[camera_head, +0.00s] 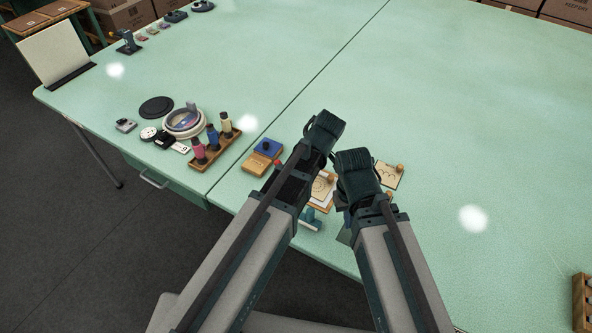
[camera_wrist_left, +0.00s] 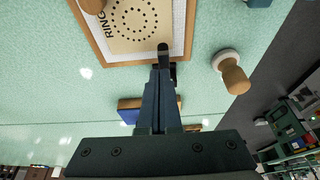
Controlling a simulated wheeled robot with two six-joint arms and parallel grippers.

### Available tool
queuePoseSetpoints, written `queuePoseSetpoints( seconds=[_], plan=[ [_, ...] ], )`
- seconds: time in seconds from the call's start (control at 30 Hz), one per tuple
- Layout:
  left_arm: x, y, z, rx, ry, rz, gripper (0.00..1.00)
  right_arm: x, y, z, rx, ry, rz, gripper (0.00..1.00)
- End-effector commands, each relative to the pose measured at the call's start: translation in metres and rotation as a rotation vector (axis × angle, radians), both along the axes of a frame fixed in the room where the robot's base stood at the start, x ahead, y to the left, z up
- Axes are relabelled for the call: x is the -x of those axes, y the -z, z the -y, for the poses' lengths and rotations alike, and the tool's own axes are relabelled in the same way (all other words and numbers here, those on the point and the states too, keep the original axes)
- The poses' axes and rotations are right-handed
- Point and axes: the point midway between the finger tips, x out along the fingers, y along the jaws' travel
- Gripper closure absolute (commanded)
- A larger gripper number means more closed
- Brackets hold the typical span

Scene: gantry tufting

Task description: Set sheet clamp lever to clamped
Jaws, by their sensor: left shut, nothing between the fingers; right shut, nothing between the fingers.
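A framed board with a ring of dots and the letters RING (camera_wrist_left: 138,30) lies on the green table, at the top of the left wrist view. Part of it shows between my arms in the head view (camera_head: 322,190). A small dark upright peg (camera_wrist_left: 163,52) stands at its edge and may be the clamp lever; its setting cannot be told. My left gripper (camera_wrist_left: 162,75) is shut and empty, its tips close to this peg; contact cannot be judged. My right gripper (camera_head: 343,203) is shut and points down beside the board, largely hidden by its own arm.
A wooden knob on a white base (camera_wrist_left: 234,75) stands near the left gripper. A blue pad (camera_head: 268,147), a teal-handled tool (camera_head: 310,220) and a small wooden plate (camera_head: 390,175) lie nearby. A bottle rack (camera_head: 215,152) is to the left.

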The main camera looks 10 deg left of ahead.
Motion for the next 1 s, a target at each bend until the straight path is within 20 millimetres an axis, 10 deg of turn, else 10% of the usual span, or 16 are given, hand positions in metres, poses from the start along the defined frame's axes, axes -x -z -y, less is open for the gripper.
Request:
queuePoseSetpoints(
  seconds=[1.0],
  plan=[
    [0.006, 0.017, 0.012, 0.006, 0.0, -0.008, 1.0, 0.0, 0.016, 0.0, 0.0, 0.0, 0.0, 1.0]
  ],
)
